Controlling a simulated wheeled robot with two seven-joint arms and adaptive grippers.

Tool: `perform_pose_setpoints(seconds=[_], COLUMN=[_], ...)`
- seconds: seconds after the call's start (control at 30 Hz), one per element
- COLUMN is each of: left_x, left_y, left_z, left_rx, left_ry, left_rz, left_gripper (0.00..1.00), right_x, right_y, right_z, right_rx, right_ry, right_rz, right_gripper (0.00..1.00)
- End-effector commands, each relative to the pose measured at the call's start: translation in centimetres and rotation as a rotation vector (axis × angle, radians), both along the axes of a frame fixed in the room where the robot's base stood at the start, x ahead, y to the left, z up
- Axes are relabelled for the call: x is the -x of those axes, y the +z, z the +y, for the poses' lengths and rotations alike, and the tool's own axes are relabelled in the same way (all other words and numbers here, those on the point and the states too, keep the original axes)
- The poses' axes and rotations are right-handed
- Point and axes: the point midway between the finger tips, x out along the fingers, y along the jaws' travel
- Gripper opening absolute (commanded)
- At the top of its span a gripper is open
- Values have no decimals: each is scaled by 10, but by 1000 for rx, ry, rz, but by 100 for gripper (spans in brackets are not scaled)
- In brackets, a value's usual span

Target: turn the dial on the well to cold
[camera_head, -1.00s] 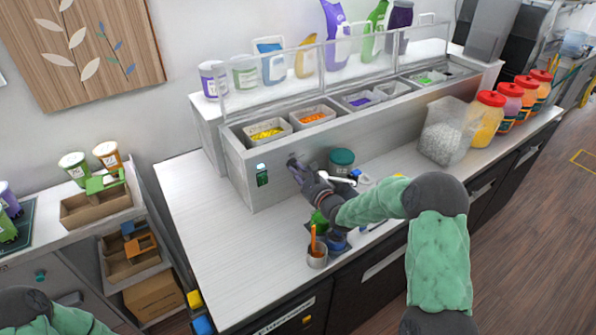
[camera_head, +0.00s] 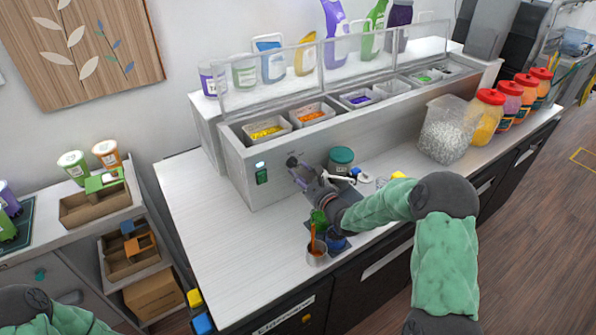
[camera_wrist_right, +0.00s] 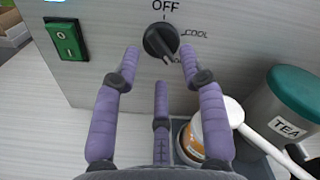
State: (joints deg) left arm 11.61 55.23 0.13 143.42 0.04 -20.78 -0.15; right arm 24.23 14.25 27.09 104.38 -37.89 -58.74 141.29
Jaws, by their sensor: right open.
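The well (camera_head: 330,130) is a long metal counter unit with food bins in its top. Its dial (camera_wrist_right: 160,40) is a round black knob on the front panel, with OFF printed above and COOL to its right in the right wrist view. The knob's grip ridge slants toward the lower right. My right gripper (camera_wrist_right: 160,58) is open, its purple fingertips spread left and right of the dial, with a third finger below. I cannot tell whether they touch it. In the head view the right gripper (camera_head: 297,170) is at the panel and the dial is hard to make out. My left gripper is out of view.
A green switch (camera_wrist_right: 66,38) is left of the dial. A teal-lidded tea canister (camera_head: 341,159), a white-handled scoop and an orange-labelled jar (camera_wrist_right: 196,137) are close on the right. A cup with an orange stick (camera_head: 317,256) stands near the front edge. The counter's left part is clear.

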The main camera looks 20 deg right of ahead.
Motion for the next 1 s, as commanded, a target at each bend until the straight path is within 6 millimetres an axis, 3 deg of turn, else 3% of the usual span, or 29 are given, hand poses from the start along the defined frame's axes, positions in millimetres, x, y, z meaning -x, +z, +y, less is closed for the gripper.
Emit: perform_pose_setpoints(seconds=[0.3,0.5,1.0], left_x=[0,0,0], left_y=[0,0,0], left_z=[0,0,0], left_rx=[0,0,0], left_ry=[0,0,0], left_rz=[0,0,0], left_gripper=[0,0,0], right_x=[63,88,96], right_y=[0,0,0], right_z=[-10,-13,-14], right_rx=[-1,-1,-1], right_ry=[-3,-2,-1], right_rz=[1,1,1], right_gripper=[42,42,42])
